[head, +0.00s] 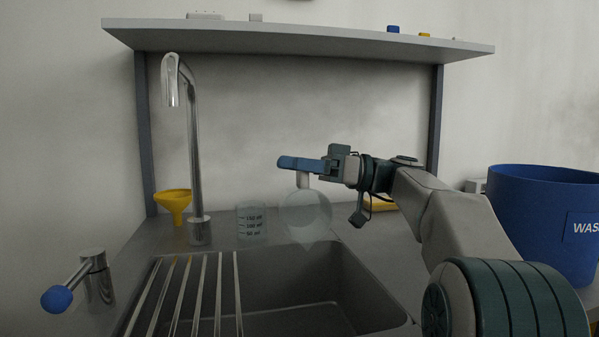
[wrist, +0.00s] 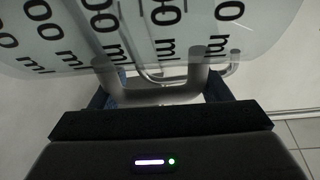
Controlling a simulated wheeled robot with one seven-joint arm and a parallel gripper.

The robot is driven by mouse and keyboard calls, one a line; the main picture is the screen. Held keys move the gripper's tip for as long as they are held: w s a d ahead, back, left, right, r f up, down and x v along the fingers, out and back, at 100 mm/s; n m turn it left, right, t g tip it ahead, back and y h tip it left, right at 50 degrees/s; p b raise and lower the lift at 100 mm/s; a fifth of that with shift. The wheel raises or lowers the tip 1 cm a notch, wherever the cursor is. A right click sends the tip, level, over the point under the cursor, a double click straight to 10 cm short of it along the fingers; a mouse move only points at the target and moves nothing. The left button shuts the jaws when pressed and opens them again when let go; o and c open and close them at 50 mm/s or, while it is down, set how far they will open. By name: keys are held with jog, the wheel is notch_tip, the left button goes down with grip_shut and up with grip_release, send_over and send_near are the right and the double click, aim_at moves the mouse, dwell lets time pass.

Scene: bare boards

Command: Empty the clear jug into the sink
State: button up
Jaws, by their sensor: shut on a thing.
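The clear jug (head: 305,214) hangs in the air over the back edge of the sink (head: 290,285). It is tipped well over, with its round outline facing the head camera and its pointed lip downward. My gripper (head: 297,163) is above the jug, with its blue fingers shut on the grey handle. In the wrist view the handle (wrist: 160,95) crosses between the fingers, and the clear wall (wrist: 150,35) with black ml marks fills the top. I cannot tell whether liquid is inside, and no stream shows.
A clear marked beaker (head: 251,224) stands close left of the jug. The tall tap (head: 195,150) and yellow funnel (head: 175,203) are further left. A metal rack (head: 200,295) covers the sink's left part. A blue bin (head: 535,225) stands right.

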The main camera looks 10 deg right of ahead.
jog(key=shift+w+m+p, duration=0.3)
jog(key=shift+p, duration=0.15)
jog(key=w+m+p, duration=0.2)
jog(key=shift+w+d+f+m+t+p, duration=0.1)
jog(key=shift+d+f+m+t+p, duration=0.1)
jog(key=shift+f+m+t+p, duration=0.15)
jog(key=w+d+f+m+t+h+p, duration=0.1)
jog(key=w+m+p, duration=1)
jog(key=p, duration=1.1)
jog(key=f+m+h, duration=0.1)
jog(key=m, duration=0.2)
jog(key=shift+w+d+f, duration=0.15)
jog(key=shift+d+f, duration=0.1)
jog(key=shift+f, duration=0.05)
jog(key=shift+f, duration=0.1)
